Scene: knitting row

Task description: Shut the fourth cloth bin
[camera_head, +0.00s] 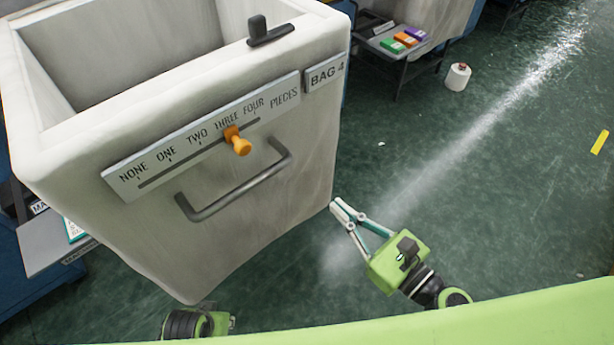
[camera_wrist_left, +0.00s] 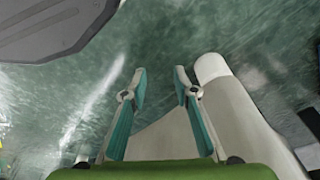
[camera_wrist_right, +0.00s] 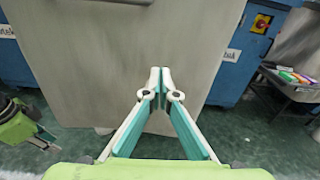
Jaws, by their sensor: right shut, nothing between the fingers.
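The fourth cloth bin (camera_head: 270,195) is a large off-white open-topped bin labelled BAG 4. It stands out in front of the blue units, and its inside looks empty where I can see. Its front carries a grey bar handle (camera_head: 235,190) and a scale plate with an orange knob (camera_head: 238,143) near THREE. My right gripper (camera_head: 337,205) is shut and empty beside the bin's lower right edge. In the right wrist view its closed tips (camera_wrist_right: 160,72) are before the plain front face. My left gripper (camera_wrist_left: 161,80) is open and empty; its fingers are hidden in the head view.
A low table (camera_head: 390,42) with coloured boxes and a white spool (camera_head: 458,77) on the floor are at upper right. Blue units (camera_wrist_right: 255,50) stand behind the bin. The green floor to the right is mostly clear.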

